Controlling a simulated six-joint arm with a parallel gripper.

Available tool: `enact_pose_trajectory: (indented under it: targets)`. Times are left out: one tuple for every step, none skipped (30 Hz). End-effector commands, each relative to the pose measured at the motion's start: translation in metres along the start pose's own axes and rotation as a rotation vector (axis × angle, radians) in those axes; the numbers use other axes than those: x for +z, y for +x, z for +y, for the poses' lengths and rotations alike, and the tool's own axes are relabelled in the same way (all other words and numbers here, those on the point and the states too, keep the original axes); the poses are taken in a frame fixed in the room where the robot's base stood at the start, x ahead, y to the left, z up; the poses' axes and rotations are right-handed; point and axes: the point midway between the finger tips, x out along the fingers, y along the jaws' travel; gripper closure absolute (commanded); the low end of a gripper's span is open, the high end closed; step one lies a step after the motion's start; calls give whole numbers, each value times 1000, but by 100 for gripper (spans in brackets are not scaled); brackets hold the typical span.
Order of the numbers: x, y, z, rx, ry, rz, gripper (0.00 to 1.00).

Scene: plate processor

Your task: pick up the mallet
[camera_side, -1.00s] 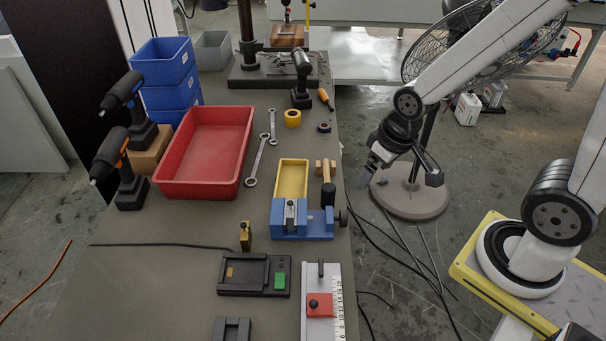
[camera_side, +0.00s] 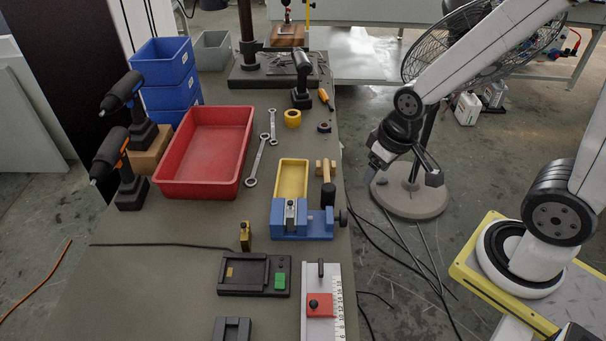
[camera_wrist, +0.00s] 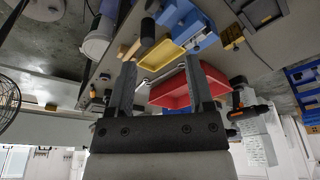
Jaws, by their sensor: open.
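The mallet (camera_side: 326,172) lies near the bench's right edge, just right of the yellow tray of the blue vise-like fixture. In the wrist view the mallet (camera_wrist: 131,49) shows at the upper left, beyond the left fingertip. My gripper (camera_side: 373,163) hangs off the right side of the bench in the side view, apart from the mallet. In the wrist view my gripper (camera_wrist: 160,64) has its two dark fingers wide apart with nothing held between them.
The blue fixture (camera_side: 316,226) with its yellow tray (camera_side: 291,179) stands close to the mallet's left. A fan stand (camera_side: 410,192) rises behind my gripper.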

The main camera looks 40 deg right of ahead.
Motion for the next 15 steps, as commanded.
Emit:
enact_pose_trajectory:
  targets:
    - [0, 0, 0, 0, 0, 0, 32]
    - [0, 0, 0, 0, 0, 0, 32]
    - [0, 0, 0, 0, 0, 0, 32]
    - [0, 0, 0, 0, 0, 0, 32]
    - [0, 0, 0, 0, 0, 0, 32]
    - [0, 0, 0, 0, 0, 0, 32]
    - [0, 0, 0, 0, 0, 0, 32]
    - [0, 0, 0, 0, 1, 0, 32]
    - [-1, 0, 0, 0, 3, 0, 32]
    - [-2, 1, 0, -1, 5, -1, 32]
    - [-3, 1, 1, -1, 9, -1, 32]
    - [-4, 2, 1, -1, 15, -3, 32]
    - [-6, 3, 2, -2, 22, -4, 32]
    - [-8, 4, 2, -3, 30, -7, 32]
    - [-11, 6, 3, -4, 42, -10, 32]
